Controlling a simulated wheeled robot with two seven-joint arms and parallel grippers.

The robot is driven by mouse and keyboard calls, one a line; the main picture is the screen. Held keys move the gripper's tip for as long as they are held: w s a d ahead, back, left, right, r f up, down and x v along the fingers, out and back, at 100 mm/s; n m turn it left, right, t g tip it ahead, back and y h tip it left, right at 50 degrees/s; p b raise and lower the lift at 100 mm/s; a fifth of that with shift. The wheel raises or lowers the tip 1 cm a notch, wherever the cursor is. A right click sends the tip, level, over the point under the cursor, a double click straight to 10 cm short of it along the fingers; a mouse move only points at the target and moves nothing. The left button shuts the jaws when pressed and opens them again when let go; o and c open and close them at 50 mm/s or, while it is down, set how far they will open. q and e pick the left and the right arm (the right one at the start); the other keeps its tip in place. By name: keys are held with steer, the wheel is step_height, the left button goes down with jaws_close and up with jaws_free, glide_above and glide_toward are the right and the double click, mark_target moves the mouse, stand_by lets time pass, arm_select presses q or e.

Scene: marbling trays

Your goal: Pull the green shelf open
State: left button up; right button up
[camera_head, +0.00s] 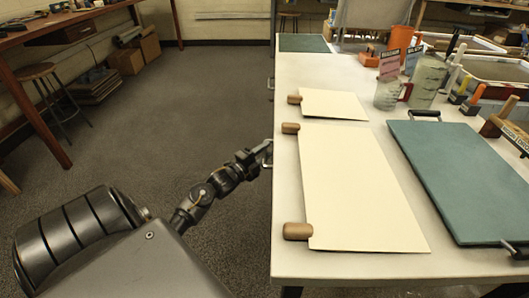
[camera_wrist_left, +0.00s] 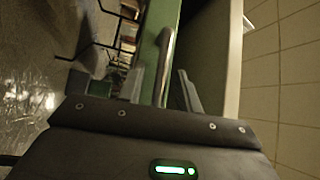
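The green shelf shows in the left wrist view as a green strip (camera_wrist_left: 149,45) beside a dark area. A grey metal bar handle (camera_wrist_left: 166,50) runs along it. My left gripper (camera_wrist_left: 160,92) has its fingers on either side of the lower end of this bar, with gaps visible, so it looks open around the handle. In the head view my left gripper (camera_head: 262,158) is at the left edge of the table (camera_head: 350,82), below the top. The shelf front is hidden there. My right gripper is not in view.
On the table lie cream sheets (camera_head: 355,190) with brown rollers (camera_head: 298,231) at their left edge, and a teal board (camera_head: 455,180) with black handles. Jugs (camera_head: 427,80) stand farther back. The floor (camera_head: 190,110) left of the table is open. A stool (camera_head: 45,85) stands far left.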

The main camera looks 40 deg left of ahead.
arm_select(q)
jaws_close()
stand_by(0.4)
